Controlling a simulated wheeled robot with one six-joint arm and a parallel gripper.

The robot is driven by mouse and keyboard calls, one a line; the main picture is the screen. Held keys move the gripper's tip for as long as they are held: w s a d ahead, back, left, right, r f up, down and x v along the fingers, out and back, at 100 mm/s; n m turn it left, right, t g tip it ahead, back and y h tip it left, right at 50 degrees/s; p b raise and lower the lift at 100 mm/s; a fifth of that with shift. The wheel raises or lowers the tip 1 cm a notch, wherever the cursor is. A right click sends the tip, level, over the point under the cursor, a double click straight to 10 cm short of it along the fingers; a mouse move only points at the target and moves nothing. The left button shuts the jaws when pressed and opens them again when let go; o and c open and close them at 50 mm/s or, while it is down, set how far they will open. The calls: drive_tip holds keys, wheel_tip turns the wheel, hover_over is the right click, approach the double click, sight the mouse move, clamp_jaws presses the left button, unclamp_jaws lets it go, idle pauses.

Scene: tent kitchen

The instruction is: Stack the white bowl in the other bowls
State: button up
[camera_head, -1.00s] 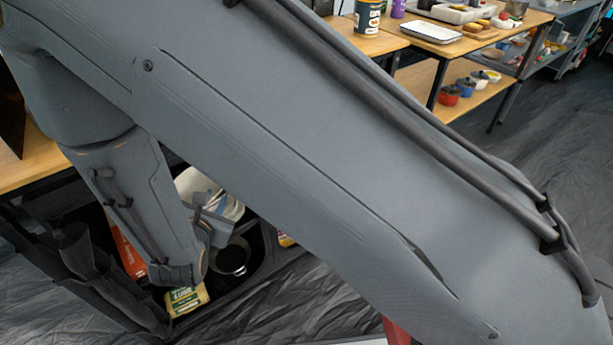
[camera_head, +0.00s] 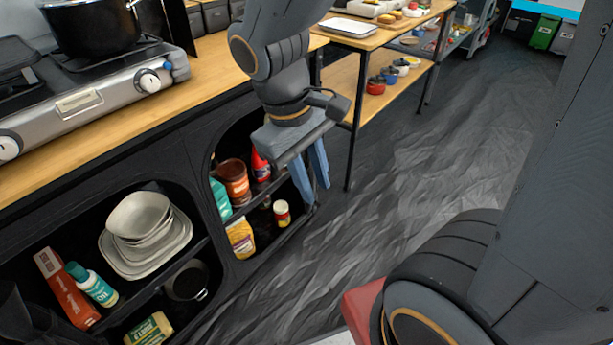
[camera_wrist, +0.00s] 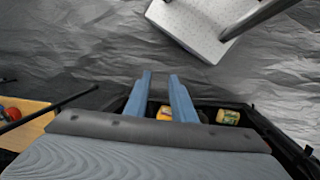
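A white bowl (camera_head: 138,213) sits tilted on top of a stack of other pale bowls (camera_head: 150,238) in the open shelf under the counter, in the head view. The stack rests on square pale plates (camera_head: 125,262). The lower bowls are mostly covered by the top one. My gripper (camera_head: 316,194) is to the right of the stack and well clear of it, in front of the shelf's right end. In the wrist view my gripper (camera_wrist: 160,76) has its two blue fingers apart with nothing between them. No bowls can be made out in the wrist view.
An orange-red box (camera_head: 66,290) and a teal-capped bottle (camera_head: 94,284) stand left of the plates. A dark pot (camera_head: 187,281) is on the lower shelf. A stove (camera_head: 85,95) stands on the counter above. Floor to the right is open.

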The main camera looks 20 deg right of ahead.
drive_tip(key=shift+s+a+r+m+t+y, duration=0.2)
drive_tip(key=shift+a+r+m+y, duration=0.15)
drive_tip(key=shift+m+y, duration=0.2)
drive_tip(key=shift+s+a+r+m+t+y, duration=0.1)
drive_tip(key=shift+s+a+r+m+y, duration=0.15)
drive_tip(key=shift+r+m+y, duration=0.35)
drive_tip(key=shift+s+a+r+m+t+y, duration=0.1)
drive_tip(key=shift+s+a+r+m+y, duration=0.2)
drive_tip(key=shift+m, duration=0.35)
drive_tip(key=shift+w, duration=0.1)
drive_tip(key=d+r+m+p, duration=0.1)
drive_tip(key=d+r+p, duration=0.4)
drive_tip(key=p, duration=0.8)
drive_tip(key=shift+s+d+r, duration=0.2)
drive_tip(key=shift+s+r, duration=0.15)
drive_tip(key=shift+r, duration=0.45)
